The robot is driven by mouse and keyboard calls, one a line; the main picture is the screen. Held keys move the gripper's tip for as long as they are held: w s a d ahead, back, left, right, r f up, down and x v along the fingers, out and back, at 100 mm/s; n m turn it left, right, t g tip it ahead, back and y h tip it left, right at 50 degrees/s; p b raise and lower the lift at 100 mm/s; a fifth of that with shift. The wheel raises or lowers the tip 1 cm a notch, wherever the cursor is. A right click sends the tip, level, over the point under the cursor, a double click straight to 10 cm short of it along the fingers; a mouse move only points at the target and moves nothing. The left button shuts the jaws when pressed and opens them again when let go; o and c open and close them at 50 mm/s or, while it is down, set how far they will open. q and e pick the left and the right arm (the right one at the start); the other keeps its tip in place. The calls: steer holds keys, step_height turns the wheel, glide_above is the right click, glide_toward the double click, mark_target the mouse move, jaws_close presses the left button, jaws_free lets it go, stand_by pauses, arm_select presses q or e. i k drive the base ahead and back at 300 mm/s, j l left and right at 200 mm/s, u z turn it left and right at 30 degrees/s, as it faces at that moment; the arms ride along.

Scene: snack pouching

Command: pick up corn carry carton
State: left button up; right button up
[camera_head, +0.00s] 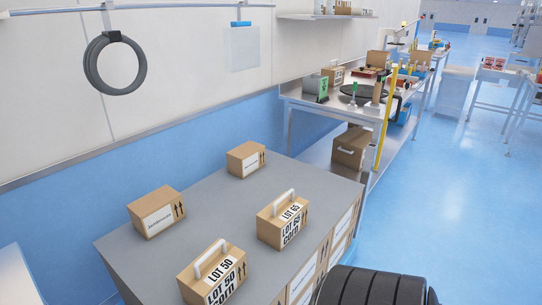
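Two tan carry cartons with white handles stand on a grey-topped cabinet (196,207). Neither gripper is in view, and nothing is seen touching the cartons.
Two closed boxes without handles, one at left (157,212) and one at the back (246,159), stand on the same top. A black ribbed shape (372,288) fills the bottom right of the view. A workbench (340,103) with goods stands behind. Open blue floor (440,200) lies right.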

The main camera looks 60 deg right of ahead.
mark_target(279, 222)
steer(key=z, duration=2.05)
